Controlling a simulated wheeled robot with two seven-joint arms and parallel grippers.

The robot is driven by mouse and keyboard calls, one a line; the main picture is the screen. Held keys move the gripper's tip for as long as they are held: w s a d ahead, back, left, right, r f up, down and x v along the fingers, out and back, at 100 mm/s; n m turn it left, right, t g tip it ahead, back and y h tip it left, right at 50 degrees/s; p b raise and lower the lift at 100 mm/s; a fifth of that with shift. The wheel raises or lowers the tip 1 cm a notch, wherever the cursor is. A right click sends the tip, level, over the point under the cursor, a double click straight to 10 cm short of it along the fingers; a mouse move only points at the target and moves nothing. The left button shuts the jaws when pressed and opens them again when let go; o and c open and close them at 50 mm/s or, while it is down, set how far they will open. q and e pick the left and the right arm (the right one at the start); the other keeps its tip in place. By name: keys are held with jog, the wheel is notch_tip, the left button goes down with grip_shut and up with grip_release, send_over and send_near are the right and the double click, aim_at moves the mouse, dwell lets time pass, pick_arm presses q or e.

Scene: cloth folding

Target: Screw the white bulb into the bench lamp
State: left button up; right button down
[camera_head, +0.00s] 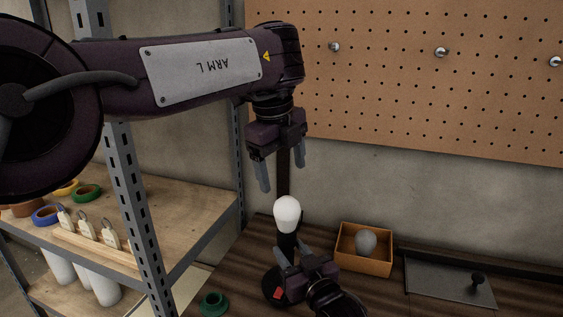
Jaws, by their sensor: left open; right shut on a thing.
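The white bulb (287,212) stands upright, glass end up, at the top of the bench lamp's dark neck (287,242). I cannot tell how firmly it sits in the socket. The lamp's round black base (270,288) is partly hidden by my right gripper; a small red part shows there. My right gripper (291,250) comes in from below, its fingers shut around the lamp's neck below the bulb. My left gripper (283,180) points down just above the bulb, open and empty, its fingers apart and clear of the glass.
A cardboard-coloured box (351,262) holding a grey bulb (366,242) stands right of the lamp. Further right is a dark flat panel with a knob (450,285). A green ring (213,304) lies front left. A metal-framed shelf (190,215) stands left; a pegboard (420,85) is behind.

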aim_at(287, 200)
pick_arm(q)
jog(key=shift+s+r+n, duration=0.2)
jog(key=shift+r+n, duration=0.4)
jog(key=shift+n, duration=0.1)
jog(key=shift+f, duration=0.15)
jog(key=f, duration=0.4)
jog(key=w+d+f, duration=0.1)
jog(key=f, duration=0.6)
jog(key=shift+w+d+f, duration=0.2)
jog(key=shift+w+f, duration=0.1)
jog(key=shift+w, duration=0.1)
